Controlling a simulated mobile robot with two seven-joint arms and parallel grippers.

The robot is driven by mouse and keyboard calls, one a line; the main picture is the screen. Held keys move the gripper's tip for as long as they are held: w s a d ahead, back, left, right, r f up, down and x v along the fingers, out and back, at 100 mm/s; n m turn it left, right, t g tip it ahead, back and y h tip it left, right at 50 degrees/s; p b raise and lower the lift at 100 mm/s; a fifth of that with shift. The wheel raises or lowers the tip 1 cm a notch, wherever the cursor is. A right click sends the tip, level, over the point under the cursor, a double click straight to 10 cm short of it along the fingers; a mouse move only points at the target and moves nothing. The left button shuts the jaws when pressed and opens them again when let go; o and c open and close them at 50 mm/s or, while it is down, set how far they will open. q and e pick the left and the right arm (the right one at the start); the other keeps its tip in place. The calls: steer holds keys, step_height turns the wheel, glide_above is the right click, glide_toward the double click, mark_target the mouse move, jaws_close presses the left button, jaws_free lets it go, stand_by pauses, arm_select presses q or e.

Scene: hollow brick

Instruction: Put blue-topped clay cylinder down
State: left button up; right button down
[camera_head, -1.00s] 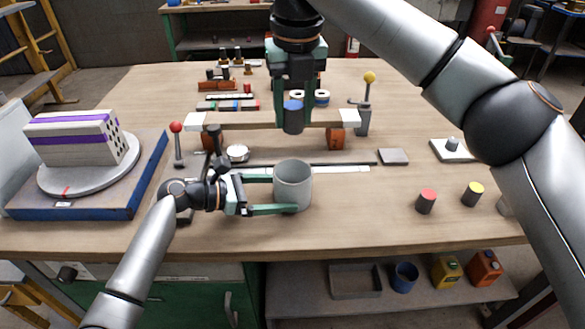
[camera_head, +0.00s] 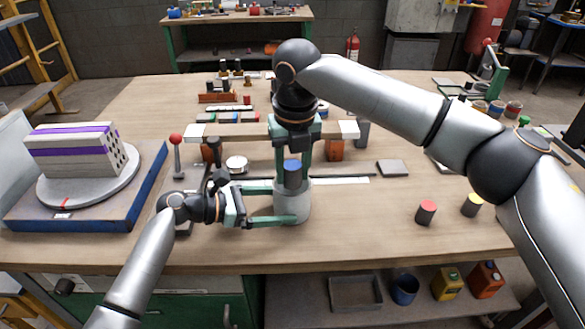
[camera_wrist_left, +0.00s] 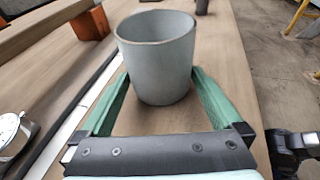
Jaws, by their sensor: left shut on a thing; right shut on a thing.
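The blue-topped clay cylinder (camera_head: 291,178) is upright in my right gripper (camera_head: 292,164), which is shut on it and points down. In the head view its lower end overlaps the rim of a grey cup (camera_head: 293,207). I cannot tell whether it is inside the cup, above it or behind it. My left gripper (camera_head: 284,204) is shut on the cup, one green finger on each side. The left wrist view shows the cup (camera_wrist_left: 157,62) upright between the fingers; neither the cylinder nor the right gripper shows there.
A red-topped cylinder (camera_head: 426,212) and a yellow-topped one (camera_head: 472,204) stand at the right. A long wooden bar (camera_head: 232,130) on orange blocks lies behind the cup. A striped hollow brick (camera_head: 75,152) sits at the left. The table's front middle is clear.

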mark_target(295, 170)
arm_select(q)
steer(key=shift+f, duration=0.2)
arm_select(e)
steer(key=shift+f, duration=0.6)
arm_select(q)
steer(key=shift+s, duration=0.1)
arm_select(e)
steer(key=shift+c, duration=2.1)
jaws_free()
arm_select(q)
steer(key=o, duration=0.5)
arm_select(e)
step_height(295, 170, up, 13)
steer(key=s, duration=0.1)
steer(key=shift+s+d, duration=0.15)
steer(key=shift+s, duration=0.05)
arm_select(q)
steer(key=shift+r, duration=0.1)
